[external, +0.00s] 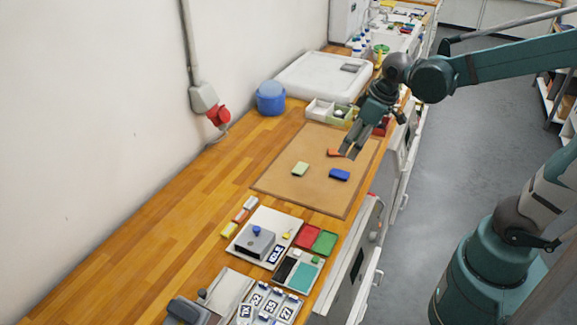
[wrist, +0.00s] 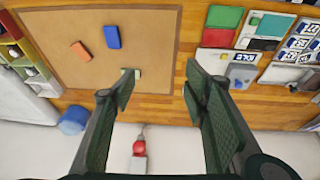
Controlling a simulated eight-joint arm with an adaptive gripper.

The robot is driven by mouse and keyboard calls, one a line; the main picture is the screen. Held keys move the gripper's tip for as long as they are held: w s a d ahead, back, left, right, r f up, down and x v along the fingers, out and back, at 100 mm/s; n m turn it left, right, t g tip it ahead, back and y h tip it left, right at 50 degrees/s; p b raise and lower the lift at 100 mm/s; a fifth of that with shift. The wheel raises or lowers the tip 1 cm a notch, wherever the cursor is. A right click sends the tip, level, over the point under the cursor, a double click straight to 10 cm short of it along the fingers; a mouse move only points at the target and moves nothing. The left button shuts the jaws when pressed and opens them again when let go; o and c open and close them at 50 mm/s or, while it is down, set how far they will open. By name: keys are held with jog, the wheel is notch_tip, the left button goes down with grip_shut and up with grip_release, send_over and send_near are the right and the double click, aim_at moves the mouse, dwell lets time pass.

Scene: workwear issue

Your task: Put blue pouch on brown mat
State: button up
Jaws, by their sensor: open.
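The blue pouch (external: 339,174) lies flat on the brown mat (external: 310,195), near the mat's right edge in the external view. In the wrist view the blue pouch (wrist: 112,36) lies on the mat (wrist: 152,45), toward the upper left. My gripper (external: 350,155) is above the mat, just up and right of the pouch in the external view. In the wrist view my gripper (wrist: 158,72) has its fingers spread with nothing between them, and the pouch lies outside the fingers.
An orange piece (external: 334,152) and a pale green piece (external: 300,169) also lie on the mat. A blue round container (external: 270,97) stands by the wall. Red and green trays (external: 323,242) and a card panel lie in front. Bare wood lies left of the mat.

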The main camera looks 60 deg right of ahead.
jog(key=s+a+r+t, duration=0.2)
jog(key=s+a+t, duration=0.1)
jog(key=s+a, duration=0.7)
jog(key=shift+s+a+r+y, duration=0.25)
jog(key=shift+s+r+y, duration=0.15)
jog(key=shift+f, duration=0.1)
notch_tip(320, 180, down, 8)
jog(key=b, duration=0.8)
dwell(1.1)
